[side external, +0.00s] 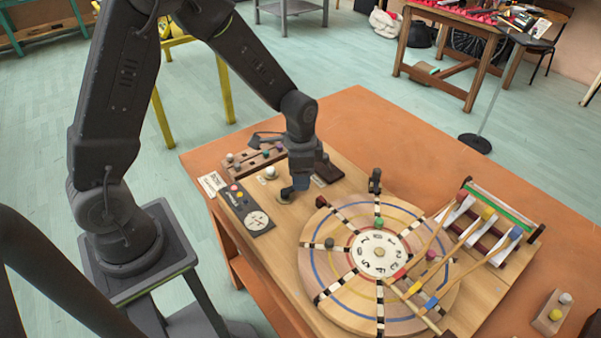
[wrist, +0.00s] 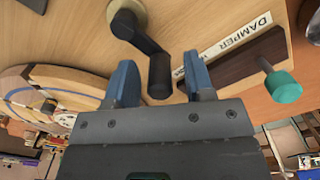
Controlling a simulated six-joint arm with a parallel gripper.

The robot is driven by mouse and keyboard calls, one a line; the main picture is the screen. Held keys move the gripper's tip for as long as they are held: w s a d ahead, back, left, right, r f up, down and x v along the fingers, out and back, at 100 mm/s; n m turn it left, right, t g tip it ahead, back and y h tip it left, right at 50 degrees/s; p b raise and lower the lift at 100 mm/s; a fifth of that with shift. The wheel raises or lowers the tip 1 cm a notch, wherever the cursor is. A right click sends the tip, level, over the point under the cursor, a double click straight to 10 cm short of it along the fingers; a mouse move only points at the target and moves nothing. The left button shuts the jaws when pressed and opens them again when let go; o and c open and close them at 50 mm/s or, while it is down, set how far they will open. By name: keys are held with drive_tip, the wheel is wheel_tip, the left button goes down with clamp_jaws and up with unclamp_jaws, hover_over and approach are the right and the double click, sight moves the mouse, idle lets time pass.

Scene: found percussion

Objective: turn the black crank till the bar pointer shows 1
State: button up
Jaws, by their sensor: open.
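My gripper (wrist: 160,85) is open, with one blue finger on each side of the handle; contact cannot be told. In the side view my gripper (side external: 290,191) points down at the board's left part and hides most of the crank. A white numbered dial (side external: 381,240) sits at the centre of a striped wooden wheel (side external: 345,285). I cannot make out the bar pointer or its reading.
A DAMPER label (wrist: 235,35) and a green-tipped peg (wrist: 283,86) lie right of the crank in the wrist view. A panel with a small white dial (side external: 257,220) is beside my gripper. Coloured mallets (side external: 455,241) reach over the wheel. The orange table (side external: 350,115) is clear behind.

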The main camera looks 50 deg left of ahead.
clamp_jaws()
idle(0.3)
drive_tip(key=shift+a+n, duration=0.1)
drive_tip(key=shift+n, duration=0.2)
drive_tip(key=a+n, duration=0.1)
drive_tip(key=n, duration=0.1)
drive_tip(key=shift+s+n, duration=0.1)
drive_tip(key=shift+n, duration=0.2)
drive_tip(key=n, duration=0.1)
drive_tip(key=a+n, duration=0.1)
drive_tip(key=shift+s+n, duration=0.2)
drive_tip(key=shift+n, duration=0.1)
drive_tip(key=n, duration=0.1)
drive_tip(key=a+n, duration=0.1)
drive_tip(key=n, duration=0.1)
drive_tip(key=shift+s, duration=0.4)
drive_tip(key=shift+s+a+n, duration=0.2)
drive_tip(key=shift+n, duration=0.55)
drive_tip(key=shift+s+a+n, duration=0.15)
drive_tip(key=shift+s+n, duration=0.05)
drive_tip(key=shift+n, duration=0.55)
